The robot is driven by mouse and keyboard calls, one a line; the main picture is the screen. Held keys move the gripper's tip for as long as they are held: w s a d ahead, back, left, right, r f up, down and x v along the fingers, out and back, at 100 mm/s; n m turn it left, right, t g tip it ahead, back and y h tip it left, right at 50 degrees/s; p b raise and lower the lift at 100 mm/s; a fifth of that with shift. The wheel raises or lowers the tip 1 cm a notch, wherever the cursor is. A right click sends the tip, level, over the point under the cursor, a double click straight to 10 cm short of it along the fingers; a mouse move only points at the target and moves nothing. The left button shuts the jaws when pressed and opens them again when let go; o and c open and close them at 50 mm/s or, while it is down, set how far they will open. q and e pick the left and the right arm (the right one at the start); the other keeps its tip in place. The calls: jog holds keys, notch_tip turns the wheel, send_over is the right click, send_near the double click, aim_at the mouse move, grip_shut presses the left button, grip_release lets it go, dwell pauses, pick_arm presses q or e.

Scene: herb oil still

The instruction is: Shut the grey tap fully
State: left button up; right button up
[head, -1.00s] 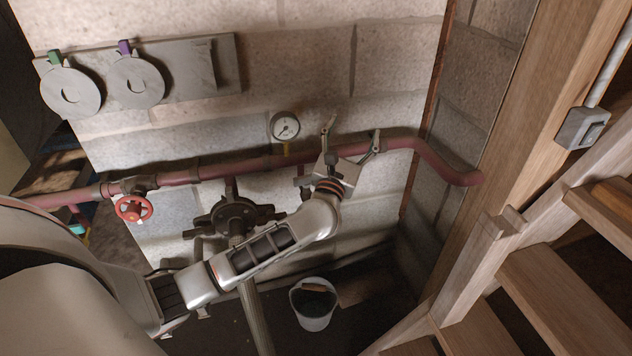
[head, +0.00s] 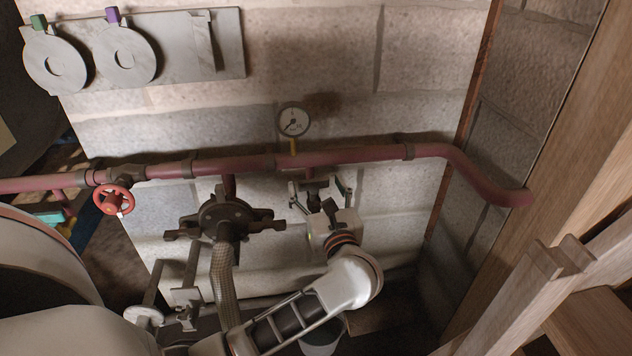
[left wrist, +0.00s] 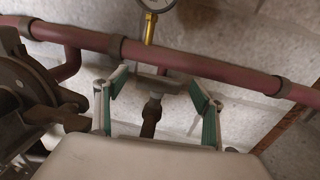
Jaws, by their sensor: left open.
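The grey tap (head: 312,183) hangs on a short stub below the red pipe (head: 345,157), partly hidden by my left gripper in the head view. In the left wrist view the grey tap (left wrist: 158,82) shows a short grey bar lying roughly along the pipe, with a dark spout or body below it. My left gripper (head: 320,190) is open just below the pipe. In the left wrist view its green-padded fingers (left wrist: 158,100) stand on either side of the tap, with gaps visible. I cannot tell whether either finger touches it. My right gripper is not in view.
A pressure gauge (head: 294,120) stands above the pipe. A dark round fitting with arms (head: 228,217) sits left of my gripper. A red handwheel (head: 114,199) is farther left. Wooden stairs (head: 590,300) close off the right. A bucket (head: 322,338) is below my arm.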

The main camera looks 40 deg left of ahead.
aim_at(314, 182)
pick_arm(q)
jog(key=shift+x, duration=1.6)
jog(key=shift+c, duration=0.4)
jog(key=c, duration=1)
jog(key=shift+m+t+h, duration=0.8)
jog(key=shift+t, duration=0.1)
jog(key=shift+c, duration=0.2)
jog(key=o, duration=1.1)
